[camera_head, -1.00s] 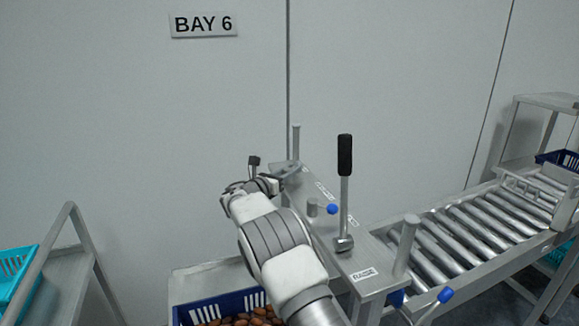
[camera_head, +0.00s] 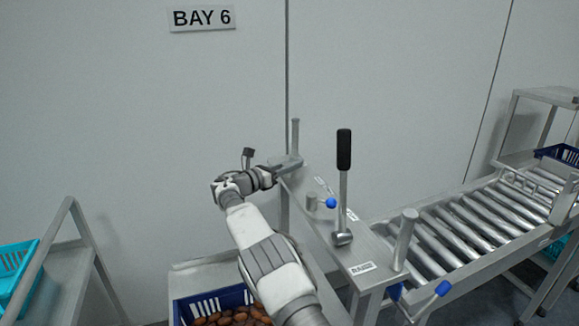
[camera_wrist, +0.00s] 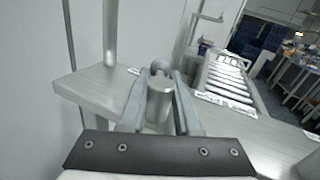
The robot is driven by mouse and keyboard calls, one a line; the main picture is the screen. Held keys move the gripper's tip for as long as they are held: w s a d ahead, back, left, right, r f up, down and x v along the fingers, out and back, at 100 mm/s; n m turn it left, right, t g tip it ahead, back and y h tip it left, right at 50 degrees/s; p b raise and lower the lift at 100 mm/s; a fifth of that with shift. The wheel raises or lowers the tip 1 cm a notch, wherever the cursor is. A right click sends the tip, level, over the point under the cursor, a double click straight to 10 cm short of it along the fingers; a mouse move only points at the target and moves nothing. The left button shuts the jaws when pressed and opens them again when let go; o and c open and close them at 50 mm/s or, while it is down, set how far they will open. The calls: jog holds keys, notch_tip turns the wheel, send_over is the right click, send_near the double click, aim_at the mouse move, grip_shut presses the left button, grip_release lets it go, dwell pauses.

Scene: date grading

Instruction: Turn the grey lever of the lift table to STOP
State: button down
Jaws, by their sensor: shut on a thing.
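My gripper (camera_head: 290,163) is at the far end of the lift table's metal top (camera_head: 318,222). In the wrist view its two fingers (camera_wrist: 158,98) are closed around a grey metal cylinder (camera_wrist: 160,103), which appears to be part of the grey lever. The rest of this lever is hidden by the fingers or cannot be made out. A RAISE label (camera_head: 361,268) sits at the near end of the top. Other labels lie further back, too small to read, so I cannot tell which is STOP.
A tall lever with a black grip (camera_head: 344,150) stands upright on the top, near a short post with a blue ball (camera_head: 330,203). Metal posts rise at both ends. A roller conveyor (camera_head: 480,220) runs right. A blue crate of dates (camera_head: 205,305) is below my arm.

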dwell(0.6)
jog(key=c, duration=0.8)
grip_release()
jog(key=shift+d, duration=0.1)
jog(key=shift+s+a+r, duration=0.1)
jog(key=shift+s+a, duration=0.25)
jog(key=shift+a, duration=0.2)
jog(key=p+v, duration=0.1)
jog(key=v, duration=1.5)
jog(key=shift+a, duration=0.15)
